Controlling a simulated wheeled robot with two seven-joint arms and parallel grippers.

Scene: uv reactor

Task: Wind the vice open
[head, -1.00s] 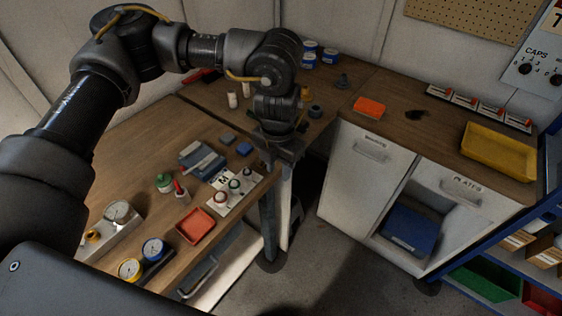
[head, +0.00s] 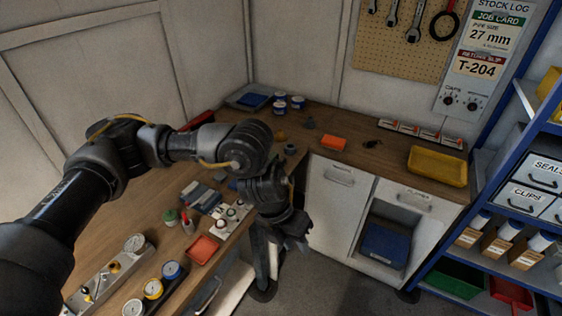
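I cannot make out a vice for certain in the head view; the bench corner behind my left wrist is partly hidden. My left gripper (head: 295,238) points down just past the right end of the left bench (head: 235,238), in front of the grey cabinets. Its fingers are dark and small, so I cannot tell whether they are open or shut, and I see nothing in them. My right gripper is not in view.
An orange tray (head: 202,250), a white panel with knobs and several gauges crowd the left bench. On the back bench are an orange block (head: 333,143) and a yellow tray (head: 437,166). A blue shelf rack stands at the right. Floor shows between bench and rack.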

